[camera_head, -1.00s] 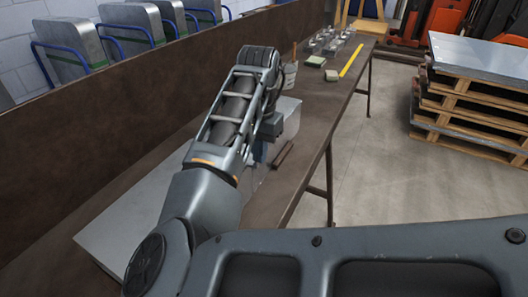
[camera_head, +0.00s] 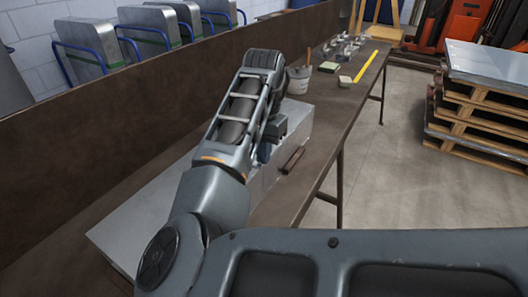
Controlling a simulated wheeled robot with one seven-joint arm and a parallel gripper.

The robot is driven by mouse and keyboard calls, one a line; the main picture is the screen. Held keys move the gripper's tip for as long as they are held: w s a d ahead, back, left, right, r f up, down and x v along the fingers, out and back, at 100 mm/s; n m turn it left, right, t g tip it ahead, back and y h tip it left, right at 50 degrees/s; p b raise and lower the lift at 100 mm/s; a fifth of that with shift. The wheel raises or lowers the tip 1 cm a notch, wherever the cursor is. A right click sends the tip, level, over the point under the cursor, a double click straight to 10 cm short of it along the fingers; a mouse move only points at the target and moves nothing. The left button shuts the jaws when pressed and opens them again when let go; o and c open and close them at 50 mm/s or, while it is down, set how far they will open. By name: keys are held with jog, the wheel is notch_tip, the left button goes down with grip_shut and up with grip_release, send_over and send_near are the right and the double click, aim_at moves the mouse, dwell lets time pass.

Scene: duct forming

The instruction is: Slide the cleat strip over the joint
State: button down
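A pale grey sheet-metal duct (camera_head: 150,222) lies along the workbench, running from the lower left to behind my arm. Its far end (camera_head: 298,116) shows to the right of the arm. The joint is hidden behind my arm or too small to make out. My gripper (camera_head: 265,152) hangs at the right side of the duct, mostly covered by my own arm links. I cannot see its fingertips or whether it holds anything. A short dark brown bar (camera_head: 293,159) lies close to the right of it. I cannot make out the cleat strip for certain.
The brown workbench (camera_head: 335,118) carries a grey pot (camera_head: 299,80), a green-and-white block (camera_head: 330,67), a yellow bar (camera_head: 365,67) and small metal parts farther back. A brown wall-like panel (camera_head: 100,130) runs along the left. Pallets with metal sheets (camera_head: 480,110) stand at right.

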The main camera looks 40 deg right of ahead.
jog(key=shift+w+a, duration=0.1)
jog(key=shift+w, duration=0.1)
jog(key=c, duration=1.3)
grip_release()
